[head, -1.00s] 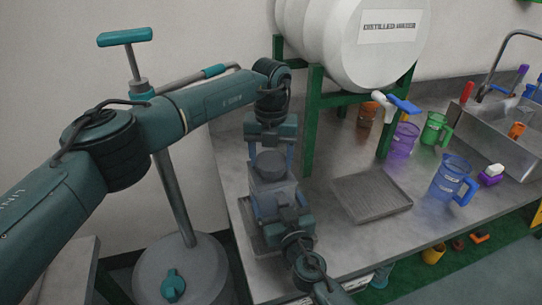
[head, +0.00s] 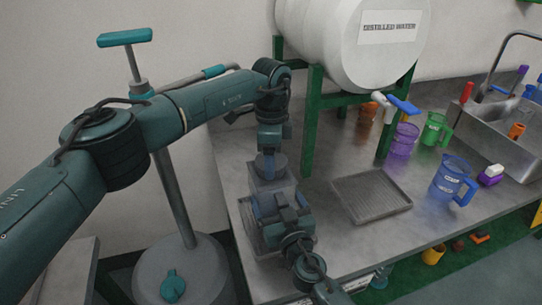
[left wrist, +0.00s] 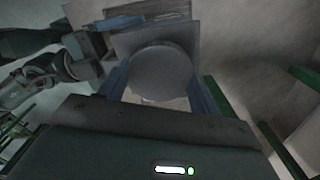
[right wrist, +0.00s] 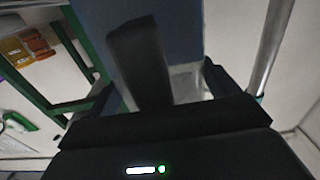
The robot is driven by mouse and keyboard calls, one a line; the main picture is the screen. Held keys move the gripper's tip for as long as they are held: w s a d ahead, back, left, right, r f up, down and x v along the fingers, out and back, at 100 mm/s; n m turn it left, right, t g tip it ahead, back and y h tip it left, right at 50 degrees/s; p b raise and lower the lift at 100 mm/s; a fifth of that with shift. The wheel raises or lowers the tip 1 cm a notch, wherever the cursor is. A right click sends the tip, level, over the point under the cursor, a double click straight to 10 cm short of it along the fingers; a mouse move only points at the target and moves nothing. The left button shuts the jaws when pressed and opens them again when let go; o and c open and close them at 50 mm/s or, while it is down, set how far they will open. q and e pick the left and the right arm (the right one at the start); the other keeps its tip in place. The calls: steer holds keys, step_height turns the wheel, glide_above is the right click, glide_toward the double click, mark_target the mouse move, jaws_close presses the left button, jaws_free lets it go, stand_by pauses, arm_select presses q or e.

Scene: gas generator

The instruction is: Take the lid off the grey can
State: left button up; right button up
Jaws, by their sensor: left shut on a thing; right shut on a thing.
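The grey can (head: 268,184) stands upright on the counter's left end, mostly hidden by my grippers. Its round grey lid (left wrist: 160,72) shows from above in the left wrist view, seated on or just over the can; I cannot tell which. My left gripper (head: 270,160) comes down from above, with its two blue fingers on opposite sides of the lid and shut on it. My right gripper (head: 275,207) is at the can's near side, shut on the can. In the right wrist view a dark upright part (right wrist: 142,62) lies between its fingers; the exact contact is unclear.
A green stand (head: 310,120) with a white distilled water barrel (head: 370,65) is close to the right of the can. A grey ridged tray (head: 372,196) and a blue jug (head: 448,178) are farther right. A grey pump drum (head: 200,265) stands left of the counter.

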arm_select(q)
steer(key=shift+r, duration=0.2)
stand_by(0.4)
steer(key=shift+r, duration=0.9)
steer(key=shift+r, duration=2)
arm_select(e)
steer(key=o, duration=1.7)
